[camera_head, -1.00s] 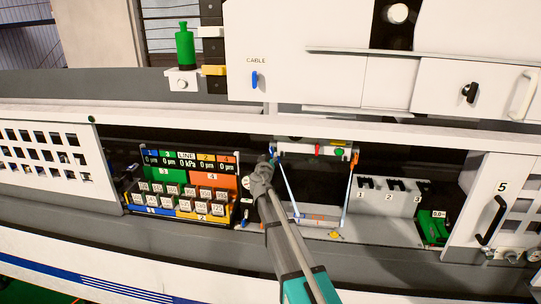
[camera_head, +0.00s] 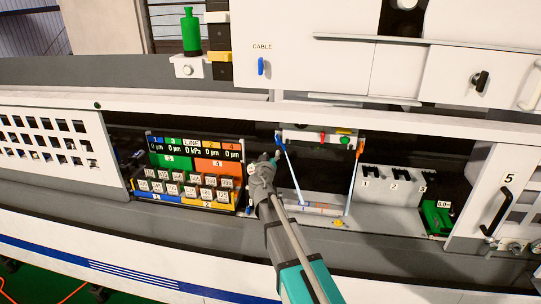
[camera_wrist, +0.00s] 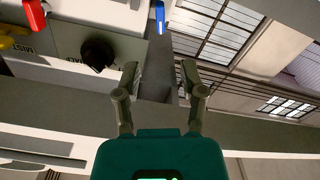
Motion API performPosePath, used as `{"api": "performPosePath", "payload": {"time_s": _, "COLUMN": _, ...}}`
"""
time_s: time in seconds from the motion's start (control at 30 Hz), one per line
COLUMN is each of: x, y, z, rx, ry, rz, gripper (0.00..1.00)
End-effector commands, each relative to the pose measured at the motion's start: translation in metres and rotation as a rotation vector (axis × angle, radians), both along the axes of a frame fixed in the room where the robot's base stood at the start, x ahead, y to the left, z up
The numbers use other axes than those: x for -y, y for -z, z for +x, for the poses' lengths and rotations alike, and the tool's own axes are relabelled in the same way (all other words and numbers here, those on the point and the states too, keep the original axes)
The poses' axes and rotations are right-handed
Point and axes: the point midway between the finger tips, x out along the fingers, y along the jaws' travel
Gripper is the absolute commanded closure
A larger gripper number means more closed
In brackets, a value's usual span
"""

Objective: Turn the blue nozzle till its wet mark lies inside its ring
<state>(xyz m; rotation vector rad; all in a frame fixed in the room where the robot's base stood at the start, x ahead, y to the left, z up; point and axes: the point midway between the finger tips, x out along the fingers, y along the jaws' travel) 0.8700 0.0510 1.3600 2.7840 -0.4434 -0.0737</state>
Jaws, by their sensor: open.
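The blue nozzle (camera_head: 279,138) sits at the left end of a white bar in the machine's open bay, with a pale blue jet running down from it. In the wrist view a blue part (camera_wrist: 159,17), which looks like this nozzle, is at the top edge, beyond my fingertips. A light strip (camera_head: 317,209) lies where the jet lands; its wet mark and ring are too small to tell. My gripper (camera_head: 270,158) is just below and left of the nozzle, apart from it. In the wrist view my gripper (camera_wrist: 160,78) is open and empty.
An orange nozzle (camera_head: 360,146) hangs at the bar's right end. A display panel with several blocks (camera_head: 192,175) is left of my gripper. A black knob (camera_wrist: 97,53) and a red part (camera_wrist: 35,15) are left in the wrist view. A grey rack (camera_head: 393,190) stands right.

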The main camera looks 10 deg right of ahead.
Motion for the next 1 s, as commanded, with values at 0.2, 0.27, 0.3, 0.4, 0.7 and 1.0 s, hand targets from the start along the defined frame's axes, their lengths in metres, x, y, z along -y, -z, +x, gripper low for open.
{"api": "performPosePath", "payload": {"time_s": 0.2, "x": 0.007, "y": 0.007, "z": -0.005, "rx": -0.013, "ry": 0.024, "rz": 0.008, "gripper": 0.47}}
{"api": "performPosePath", "payload": {"time_s": 0.27, "x": 0.013, "y": 0.013, "z": -0.010, "rx": -0.026, "ry": 0.046, "rz": 0.016, "gripper": 0.47}}
{"api": "performPosePath", "payload": {"time_s": 0.3, "x": 0.019, "y": 0.019, "z": -0.014, "rx": -0.038, "ry": 0.065, "rz": 0.021, "gripper": 0.47}}
{"api": "performPosePath", "payload": {"time_s": 0.4, "x": 0.036, "y": 0.037, "z": -0.027, "rx": -0.082, "ry": 0.126, "rz": 0.041, "gripper": 0.47}}
{"api": "performPosePath", "payload": {"time_s": 0.7, "x": 0.091, "y": 0.121, "z": -0.092, "rx": -0.352, "ry": 0.330, "rz": 0.136, "gripper": 0.47}}
{"api": "performPosePath", "payload": {"time_s": 1.0, "x": 0.110, "y": 0.213, "z": -0.173, "rx": -0.739, "ry": 0.404, "rz": 0.253, "gripper": 0.47}}
